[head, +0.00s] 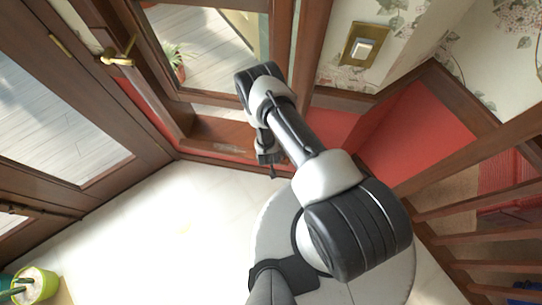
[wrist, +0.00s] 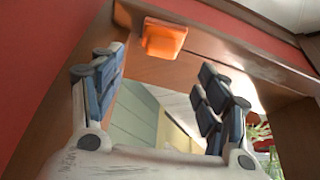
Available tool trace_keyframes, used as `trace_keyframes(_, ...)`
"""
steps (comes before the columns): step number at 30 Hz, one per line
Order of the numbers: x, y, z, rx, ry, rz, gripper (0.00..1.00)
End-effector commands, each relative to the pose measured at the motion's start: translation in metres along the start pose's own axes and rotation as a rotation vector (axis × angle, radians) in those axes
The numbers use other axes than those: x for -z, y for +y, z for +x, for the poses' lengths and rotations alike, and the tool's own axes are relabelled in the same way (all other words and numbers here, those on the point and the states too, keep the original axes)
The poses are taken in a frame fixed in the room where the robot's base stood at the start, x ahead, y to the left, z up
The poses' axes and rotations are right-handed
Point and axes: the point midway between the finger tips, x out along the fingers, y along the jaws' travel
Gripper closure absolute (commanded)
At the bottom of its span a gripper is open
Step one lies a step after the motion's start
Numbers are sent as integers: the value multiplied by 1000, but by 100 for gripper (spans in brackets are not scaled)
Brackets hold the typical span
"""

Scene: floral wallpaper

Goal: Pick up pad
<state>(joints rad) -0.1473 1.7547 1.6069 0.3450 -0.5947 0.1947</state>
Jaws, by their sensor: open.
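An orange pad-like block (wrist: 163,38) shows at the upper middle of the wrist view, on a brown wooden surface. I take it to be the pad. My gripper (wrist: 160,74) is open, with its two dark-padded fingers spread wide. The block lies beyond the fingertips, roughly between them and a little above in the picture, and nothing is held. In the head view my gripper (head: 268,165) is small and reaches down by the wooden window frame. I cannot make out the orange block there; my arm may hide it.
A brown window frame (head: 190,120) and red lower wall (head: 400,135) stand close around my gripper. A light switch (head: 364,47) is on the floral wall. Wooden railings (head: 470,235) are at right. A green pot (head: 38,284) stands at lower left. The pale floor (head: 160,230) is clear.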

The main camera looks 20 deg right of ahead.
Motion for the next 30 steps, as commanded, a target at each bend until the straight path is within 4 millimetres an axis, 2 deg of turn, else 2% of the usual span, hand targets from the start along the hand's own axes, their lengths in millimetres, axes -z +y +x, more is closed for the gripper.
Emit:
trace_keyframes(1,-3,0,16,-1,-1,1,32)
trace_keyframes(4,-2,0,33,0,0,2,32)
trace_keyframes(13,-2,0,55,-1,-2,0,32)
trace_keyframes(21,-6,-2,95,-1,0,1,32)
trace_keyframes(30,-4,-2,100,-1,-1,-1,32)
